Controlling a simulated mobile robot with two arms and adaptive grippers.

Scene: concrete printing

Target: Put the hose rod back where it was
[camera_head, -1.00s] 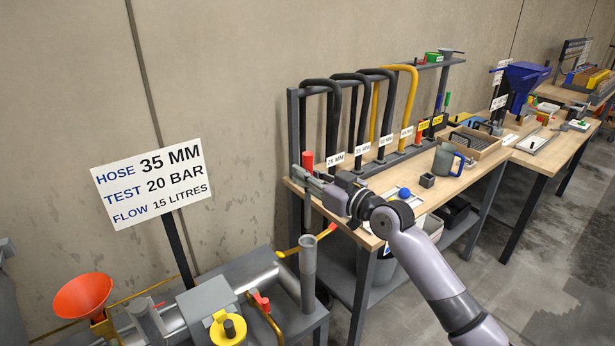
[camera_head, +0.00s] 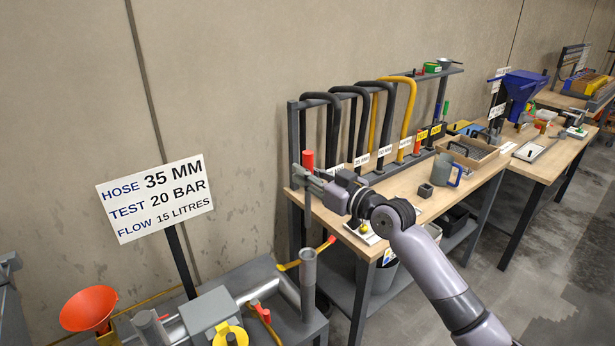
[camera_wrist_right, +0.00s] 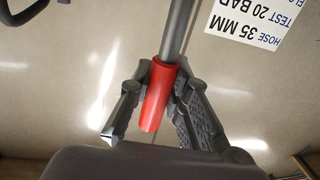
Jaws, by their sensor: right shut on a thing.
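The hose rod has a red handle (camera_head: 308,159) and a thin grey shaft (camera_head: 309,212). My right gripper (camera_head: 306,178) is shut on it at the handle, and the rod hangs about upright, clear of the bench. In the right wrist view the red handle (camera_wrist_right: 158,95) lies between the two fingers (camera_wrist_right: 157,112), with the grey shaft (camera_wrist_right: 180,28) running to the top edge. A grey upright tube (camera_head: 308,280) stands on the pump bench below the rod in the picture; I cannot tell whether they line up. My left gripper is out of view.
A sign (camera_head: 155,199) reads hose 35 mm, test 20 bar, flow 15 litres. An orange funnel (camera_head: 88,308) and a yellow-handled valve (camera_head: 229,334) are at lower left. A wooden table (camera_head: 408,184) with a rack of black and yellow hoses (camera_head: 397,112) stands behind my arm.

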